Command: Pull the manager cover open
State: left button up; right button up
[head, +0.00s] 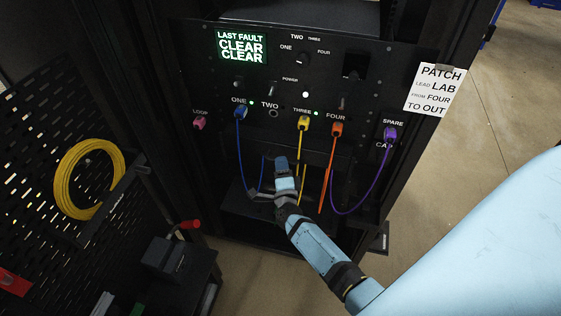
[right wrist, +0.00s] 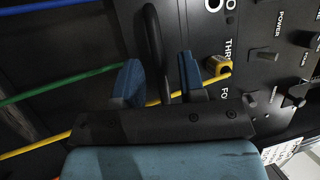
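The manager cover (head: 316,158) appears as a dark, low-contrast strip below the patch panel; its edges are hard to make out. My right gripper (head: 281,162) is in front of it. In the right wrist view, a slim black bar handle (right wrist: 153,38) passes between the blue fingertips of my right gripper (right wrist: 160,80). The fingers stand apart, with small gaps visible beside the handle. I cannot tell how far the cover is tilted. My left gripper is not in view.
Blue (head: 239,150), yellow (head: 301,145), orange (head: 331,160) and purple (head: 376,180) cables hang from the panel (head: 205,75) around my right gripper. A pegboard (head: 40,130) with a coiled yellow cable (head: 62,190) stands left. Floor (head: 480,130) is clear at right.

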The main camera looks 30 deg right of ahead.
jog(key=shift+x, duration=1.1)
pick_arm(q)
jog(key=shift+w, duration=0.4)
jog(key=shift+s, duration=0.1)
pick_arm(e)
grip_shut()
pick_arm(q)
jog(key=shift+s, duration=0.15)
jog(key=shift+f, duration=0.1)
pick_arm(e)
jog(key=shift+f, duration=0.1)
pick_arm(q)
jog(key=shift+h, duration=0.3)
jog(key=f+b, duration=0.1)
jog(key=b, duration=0.1)
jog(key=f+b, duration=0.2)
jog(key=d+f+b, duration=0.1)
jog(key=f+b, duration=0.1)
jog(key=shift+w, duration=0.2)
pick_arm(e)
notch_tip(320, 180, down, 6)
